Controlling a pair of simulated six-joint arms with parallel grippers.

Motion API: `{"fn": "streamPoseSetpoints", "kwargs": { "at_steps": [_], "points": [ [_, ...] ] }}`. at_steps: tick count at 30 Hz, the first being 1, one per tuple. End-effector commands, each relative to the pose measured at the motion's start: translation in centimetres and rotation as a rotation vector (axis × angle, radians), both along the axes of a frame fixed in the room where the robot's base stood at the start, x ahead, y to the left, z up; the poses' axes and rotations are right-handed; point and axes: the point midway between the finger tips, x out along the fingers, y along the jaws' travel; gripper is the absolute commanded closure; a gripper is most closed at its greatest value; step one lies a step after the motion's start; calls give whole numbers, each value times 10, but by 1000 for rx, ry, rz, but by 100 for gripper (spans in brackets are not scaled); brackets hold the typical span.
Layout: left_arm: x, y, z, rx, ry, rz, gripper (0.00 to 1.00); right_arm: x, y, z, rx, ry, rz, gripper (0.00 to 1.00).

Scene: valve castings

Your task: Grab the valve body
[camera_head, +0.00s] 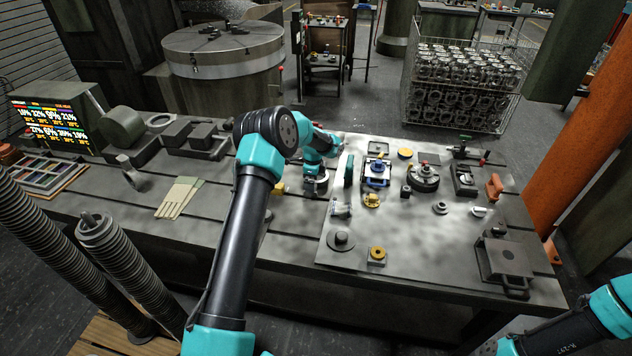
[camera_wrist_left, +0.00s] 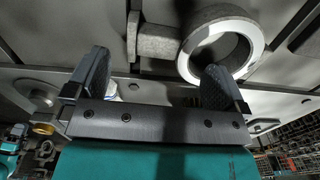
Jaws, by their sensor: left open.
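The valve body (camera_wrist_left: 215,45) is a grey casting with a bright machined ring and a short neck ending in a flange, at the top of the left wrist view. My left gripper (camera_wrist_left: 157,75) is open and empty. Its right finger overlaps the ring's lower edge in the wrist view; I cannot tell whether they touch. In the head view my left gripper (camera_head: 315,190) is low over the bench, its fingers partly hidden. My right gripper is out of view.
The bench plate (camera_head: 420,245) holds several fittings, including a blue-topped part (camera_head: 376,172), a round dark flange (camera_head: 424,178) and a grey disc (camera_head: 341,240). Gloves (camera_head: 180,198) lie at left. A dark box (camera_head: 505,262) stands at the right front. A wire basket (camera_head: 465,95) stands behind.

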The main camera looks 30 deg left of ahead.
Motion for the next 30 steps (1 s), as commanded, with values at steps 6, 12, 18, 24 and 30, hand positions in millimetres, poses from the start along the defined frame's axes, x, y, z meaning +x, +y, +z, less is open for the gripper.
{"fn": "streamPoseSetpoints", "kwargs": {
  "at_steps": [6, 12, 18, 24, 30],
  "points": [
    [-1, 3, -31, -1, 2, 0, 0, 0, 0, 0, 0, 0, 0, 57],
    [0, 3, -43, -1, 0, 0, 0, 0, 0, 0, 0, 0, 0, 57],
    [0, 2, -43, -1, 0, 0, 0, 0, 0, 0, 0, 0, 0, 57],
    [0, 2, -43, -1, 0, 0, 0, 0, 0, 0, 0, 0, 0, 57],
    [0, 2, -43, -1, 0, 0, 15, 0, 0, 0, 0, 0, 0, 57]
  ]
}}
